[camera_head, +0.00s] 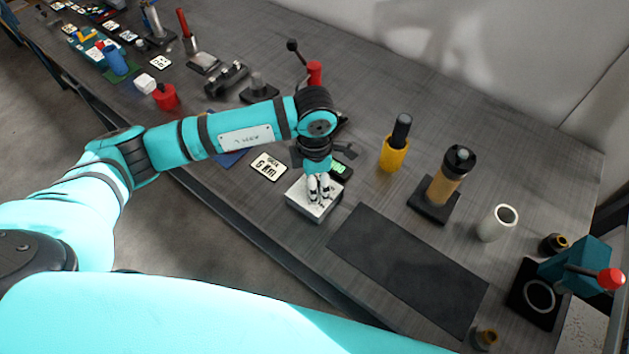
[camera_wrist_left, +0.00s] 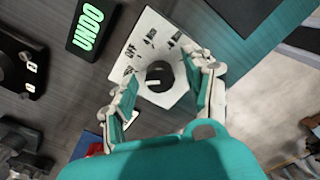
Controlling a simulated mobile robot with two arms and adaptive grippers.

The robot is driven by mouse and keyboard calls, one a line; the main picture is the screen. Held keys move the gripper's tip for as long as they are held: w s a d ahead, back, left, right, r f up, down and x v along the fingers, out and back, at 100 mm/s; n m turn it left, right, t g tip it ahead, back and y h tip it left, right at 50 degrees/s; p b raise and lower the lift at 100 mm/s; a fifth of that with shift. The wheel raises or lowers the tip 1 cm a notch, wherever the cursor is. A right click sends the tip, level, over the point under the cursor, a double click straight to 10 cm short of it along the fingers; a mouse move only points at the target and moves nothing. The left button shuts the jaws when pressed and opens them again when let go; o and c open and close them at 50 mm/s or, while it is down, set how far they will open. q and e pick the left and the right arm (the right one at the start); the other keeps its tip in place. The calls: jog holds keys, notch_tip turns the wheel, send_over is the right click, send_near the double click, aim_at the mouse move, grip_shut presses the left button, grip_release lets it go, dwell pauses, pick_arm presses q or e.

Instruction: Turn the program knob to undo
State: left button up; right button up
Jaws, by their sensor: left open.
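The program knob (camera_wrist_left: 159,76) is a round black knob with a white pointer mark on a white box, seen in the left wrist view. The white box (camera_wrist_left: 146,28) has several small dark labels or symbols around the knob; in the head view the box (camera_head: 301,205) sits on the grey bench. My left gripper (camera_wrist_left: 160,93) is open, its fingers on either side of the knob; contact cannot be told. In the head view my gripper (camera_head: 319,190) points down over the box and hides the knob. A black display (camera_wrist_left: 94,27) with green letters, apparently UNDO, stands beside the box.
A dark mat (camera_head: 405,270) lies right of the box. A yellow holder (camera_head: 394,155) and a tan roll on a stand (camera_head: 445,185) stand behind it. A white cylinder (camera_head: 496,223) and a teal press (camera_head: 577,265) are at the right. A printed card (camera_head: 269,167) lies left.

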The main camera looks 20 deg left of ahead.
pick_arm(q)
notch_tip(320, 180, up, 12)
jog(key=shift+f, duration=0.2)
dwell(0.5)
